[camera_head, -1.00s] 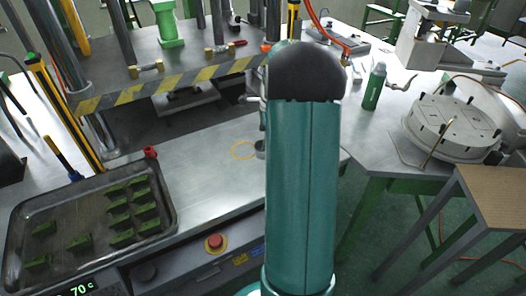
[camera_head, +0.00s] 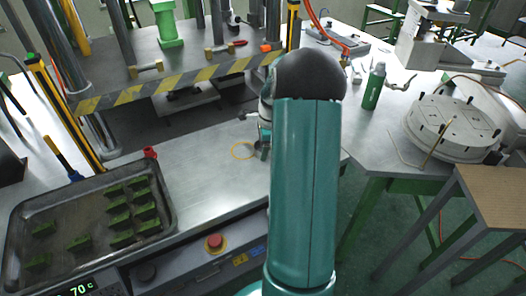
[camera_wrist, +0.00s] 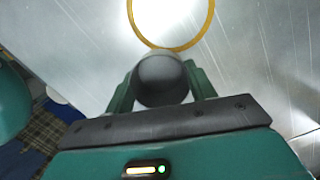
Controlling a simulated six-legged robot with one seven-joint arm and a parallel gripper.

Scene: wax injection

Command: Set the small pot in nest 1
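The small pot (camera_wrist: 162,80) is a grey, rounded thing at the middle of the wrist view. My gripper (camera_wrist: 160,76) has one finger on each side of it, very close to its sides. Whether the fingers press on it or a thin gap is left, I cannot tell. In the head view, the pot (camera_head: 261,151) shows as a small grey shape partly hidden by my gripper and arm. A yellow ring (camera_head: 233,151) lies on the metal bench just left of it. In the wrist view, the ring (camera_wrist: 131,10) is beyond the pot. No nest number is readable.
A tray (camera_head: 170,205) of green pieces lies at left, near a red stop button (camera_head: 214,243). The press plate with a striped edge (camera_head: 180,83) is behind. A green bottle (camera_head: 374,87) and round fixture (camera_head: 455,126) are at right. The bench left of the ring is clear.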

